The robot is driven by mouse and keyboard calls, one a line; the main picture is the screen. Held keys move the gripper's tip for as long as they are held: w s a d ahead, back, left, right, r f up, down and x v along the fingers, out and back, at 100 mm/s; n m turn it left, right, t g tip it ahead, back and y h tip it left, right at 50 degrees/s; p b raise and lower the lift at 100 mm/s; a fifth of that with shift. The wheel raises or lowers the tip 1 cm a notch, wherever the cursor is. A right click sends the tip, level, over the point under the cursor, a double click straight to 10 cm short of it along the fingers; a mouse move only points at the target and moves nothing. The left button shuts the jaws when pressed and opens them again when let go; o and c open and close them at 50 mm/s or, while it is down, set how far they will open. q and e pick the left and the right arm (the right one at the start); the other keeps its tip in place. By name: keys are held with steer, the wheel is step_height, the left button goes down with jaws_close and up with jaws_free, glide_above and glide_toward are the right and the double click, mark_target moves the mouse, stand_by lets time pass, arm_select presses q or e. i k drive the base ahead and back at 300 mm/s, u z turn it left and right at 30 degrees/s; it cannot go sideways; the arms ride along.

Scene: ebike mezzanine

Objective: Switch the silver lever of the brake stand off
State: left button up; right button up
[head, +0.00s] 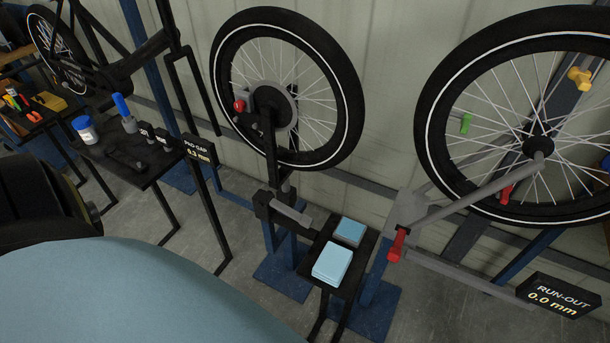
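The brake stand holds the middle wheel (334,82) upright, with a grey disc (284,112) at its hub and a red knob (239,105) beside the disc. Low on the stand is a dark block (264,206). A short silver-grey lever (291,214) sticks out from the block, slanting down to the right. I cannot tell from this view whether that position is on or off. Neither of my grippers shows in the head view.
A small black shelf (326,297) with two light blue blocks (332,264) (350,231) stands just right of the lever. A PAD GAP display (199,149) is to the left. A run-out stand with another wheel (423,122) and a red-tipped rod (463,203) is to the right.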

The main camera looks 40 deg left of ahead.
mark_target(305, 220)
steer(key=u, duration=1.8)
